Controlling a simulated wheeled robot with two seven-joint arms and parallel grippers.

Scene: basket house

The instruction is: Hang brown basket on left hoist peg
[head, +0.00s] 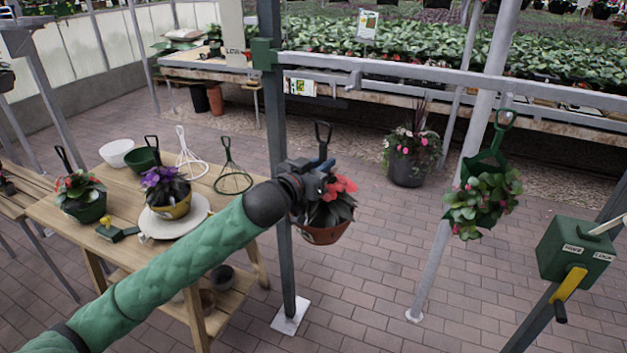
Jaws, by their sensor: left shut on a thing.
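The brown basket (324,236), with red flowers and dark leaves, is held off the floor in the middle of the head view, just right of the grey upright post. Its dark loop handle (323,134) stands above the flowers, below the grey hoist bar (420,72) and apart from it. My left gripper (324,175) is shut on the basket's hanger; the exact grip is partly hidden behind the dark wrist. I cannot make out the left peg clearly on the bar. My right gripper is not in view.
A green basket (482,200) with pink flowers hangs at the right. A green box (577,249) with a yellow lever stands lower right. A wooden table (70,222) with potted plants, bowls and wire hangers is at left. A planter (408,166) stands on the brick floor.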

